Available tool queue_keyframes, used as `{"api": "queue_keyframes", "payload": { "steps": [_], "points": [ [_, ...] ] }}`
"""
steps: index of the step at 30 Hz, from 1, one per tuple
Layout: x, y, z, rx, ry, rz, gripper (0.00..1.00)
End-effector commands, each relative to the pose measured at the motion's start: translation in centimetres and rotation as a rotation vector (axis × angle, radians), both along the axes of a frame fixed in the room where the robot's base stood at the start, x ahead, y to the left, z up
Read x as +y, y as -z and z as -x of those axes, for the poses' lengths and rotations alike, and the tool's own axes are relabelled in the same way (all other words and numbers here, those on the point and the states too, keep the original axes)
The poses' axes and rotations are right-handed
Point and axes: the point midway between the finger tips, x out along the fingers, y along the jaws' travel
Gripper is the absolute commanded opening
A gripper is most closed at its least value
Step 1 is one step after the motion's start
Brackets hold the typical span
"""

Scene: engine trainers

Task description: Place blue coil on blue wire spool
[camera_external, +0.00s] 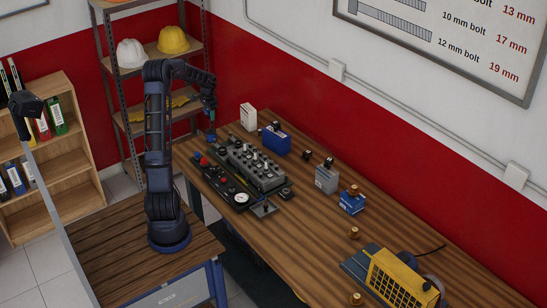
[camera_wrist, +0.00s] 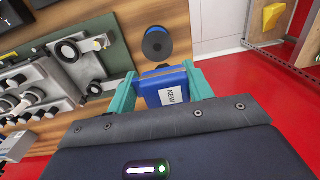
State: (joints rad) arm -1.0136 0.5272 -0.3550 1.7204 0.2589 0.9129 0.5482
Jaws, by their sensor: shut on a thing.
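My gripper (camera_wrist: 162,75) is shut on the blue coil (camera_wrist: 166,88), a blue block with a white "NEW" label, between its teal fingers in the wrist view.
A grey engine trainer (camera_external: 252,168) and a black gauge panel (camera_external: 222,182) stand close to my gripper. Blue boxes (camera_external: 276,140) (camera_external: 351,203), a grey box (camera_external: 327,179) and a yellow machine (camera_external: 395,280) stand further right. A shelf with helmets (camera_external: 172,40) is behind.

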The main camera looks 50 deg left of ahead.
Motion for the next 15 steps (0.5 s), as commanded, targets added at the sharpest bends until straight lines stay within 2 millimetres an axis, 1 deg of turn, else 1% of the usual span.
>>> {"api": "queue_keyframes", "payload": {
  "steps": [1,6,11,15],
  "points": [
    [0.0,1.1,0.0,0.001,0.001,0.002,0.24],
    [0.0,3.4,-0.1,0.0,0.001,0.001,0.24],
    [0.0,4.1,-0.1,0.0,0.001,-0.001,0.24],
    [0.0,5.4,0.0,0.0,0.002,0.001,0.24]
  ]
}}
